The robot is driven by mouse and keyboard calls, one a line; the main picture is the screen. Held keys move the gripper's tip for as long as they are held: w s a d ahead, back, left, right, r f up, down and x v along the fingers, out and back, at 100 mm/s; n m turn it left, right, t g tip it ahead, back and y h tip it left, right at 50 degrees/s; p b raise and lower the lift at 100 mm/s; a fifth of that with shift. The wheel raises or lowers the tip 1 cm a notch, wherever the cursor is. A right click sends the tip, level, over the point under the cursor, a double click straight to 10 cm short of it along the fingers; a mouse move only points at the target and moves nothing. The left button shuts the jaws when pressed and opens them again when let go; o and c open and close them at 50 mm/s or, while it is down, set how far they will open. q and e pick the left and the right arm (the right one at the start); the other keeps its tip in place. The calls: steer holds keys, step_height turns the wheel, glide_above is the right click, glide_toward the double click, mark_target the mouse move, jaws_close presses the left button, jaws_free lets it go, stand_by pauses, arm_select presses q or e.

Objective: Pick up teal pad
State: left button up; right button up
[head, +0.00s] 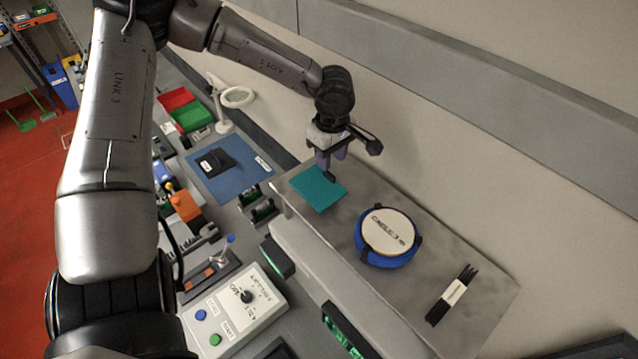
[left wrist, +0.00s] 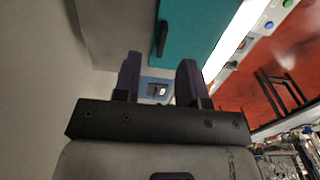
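The teal pad (head: 318,188) lies flat on the grey metal shelf in the head view, near its far left end. My left gripper (head: 326,172) is above the pad's back right part, fingers pointing down. In the left wrist view the teal pad (left wrist: 190,30) fills the upper middle, beyond the fingertips, with a small dark bar on it. There the left gripper's two fingers (left wrist: 159,75) stand apart with nothing seen between them. Whether the fingers touch the pad cannot be told. My right gripper is not in view.
The grey shelf (head: 335,232) also holds a blue round reel (head: 387,238) labelled CABLE and a bundle of black strips (head: 452,295). A wall runs close behind the shelf. A blue mat (head: 230,178) with a black item lies to the left, and a control box (head: 235,310) stands in front.

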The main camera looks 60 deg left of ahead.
mark_target(318, 184)
arm_select(q)
steer(key=shift+s+f+p, duration=0.15)
steer(key=shift+f+p, duration=0.8)
steer(key=shift+f, duration=1.75)
steer(key=shift+c, duration=0.4)
jaws_close()
